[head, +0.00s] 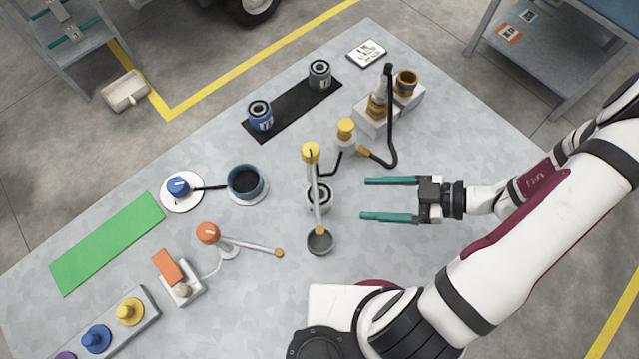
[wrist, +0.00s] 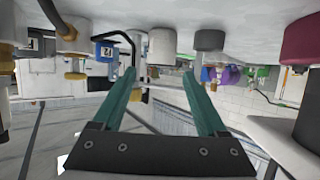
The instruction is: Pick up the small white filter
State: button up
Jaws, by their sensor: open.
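The small white filter (head: 325,205) stands upright on the grey table near its middle, partly hidden under a yellow-topped swing arm (head: 311,153). In the wrist view, which looks upside down, a white cylinder (wrist: 162,47) that appears to be this filter hangs just beyond the fingertips, roughly between them. My gripper (head: 364,198) is open and empty, to the right of the filter, with its two teal fingers pointing left at it and a gap left between. The fingers also show in the wrist view (wrist: 160,75).
A grey cup (head: 320,242) stands just below the filter. A yellow-capped fitting (head: 346,132) with a black hose (head: 391,125) stands above. A blue filter (head: 260,116) and a dark grey filter (head: 320,75) stand on a black mat (head: 291,103).

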aim_at(321, 198)
jog(key=x, duration=1.1)
jog(key=shift+s+a, duration=0.15)
jog(key=shift+a, duration=0.15)
jog(key=shift+r, duration=0.1)
grip_shut()
